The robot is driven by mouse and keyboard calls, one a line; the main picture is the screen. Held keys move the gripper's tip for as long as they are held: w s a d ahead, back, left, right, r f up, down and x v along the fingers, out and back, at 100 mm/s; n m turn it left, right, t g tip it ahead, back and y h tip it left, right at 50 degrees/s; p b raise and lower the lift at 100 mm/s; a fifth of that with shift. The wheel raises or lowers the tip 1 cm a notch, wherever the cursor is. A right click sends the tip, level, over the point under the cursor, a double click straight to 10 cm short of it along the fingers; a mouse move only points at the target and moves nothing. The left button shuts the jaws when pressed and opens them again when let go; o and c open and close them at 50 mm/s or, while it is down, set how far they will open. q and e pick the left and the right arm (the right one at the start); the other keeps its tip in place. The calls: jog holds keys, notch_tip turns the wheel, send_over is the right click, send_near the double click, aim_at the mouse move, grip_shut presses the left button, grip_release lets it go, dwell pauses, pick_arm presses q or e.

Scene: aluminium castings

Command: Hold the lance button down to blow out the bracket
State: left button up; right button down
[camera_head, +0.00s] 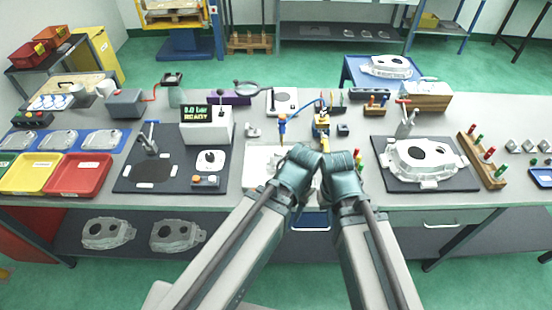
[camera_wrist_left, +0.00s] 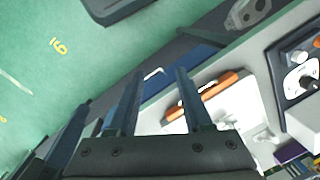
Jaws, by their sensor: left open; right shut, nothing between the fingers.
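My left gripper (camera_head: 300,160) and right gripper (camera_head: 336,162) are close together over the bench's front middle; their wrists hide most of the fingers in the head view. In the left wrist view, the left gripper (camera_wrist_left: 158,75) has its two fingers apart with nothing held between them. A pale board (camera_head: 258,160) is partly hidden behind the left gripper. A small pale metal part (camera_wrist_left: 258,132), perhaps the bracket, lies on it. A blue and orange upright tool (camera_head: 282,125) and a yellow and black tool (camera_head: 321,124) stand behind the grippers; I cannot tell which is the lance.
A display box (camera_head: 207,125) reads READY. A dark mat with a clamp (camera_head: 150,140) is at left, beside colored trays (camera_head: 80,176). A large casting (camera_head: 425,160) lies on a dark mat at right, near a peg rack (camera_head: 483,155). Castings (camera_head: 108,232) sit on the lower shelf.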

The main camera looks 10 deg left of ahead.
pick_arm(q)
grip_shut()
dwell(1.8)
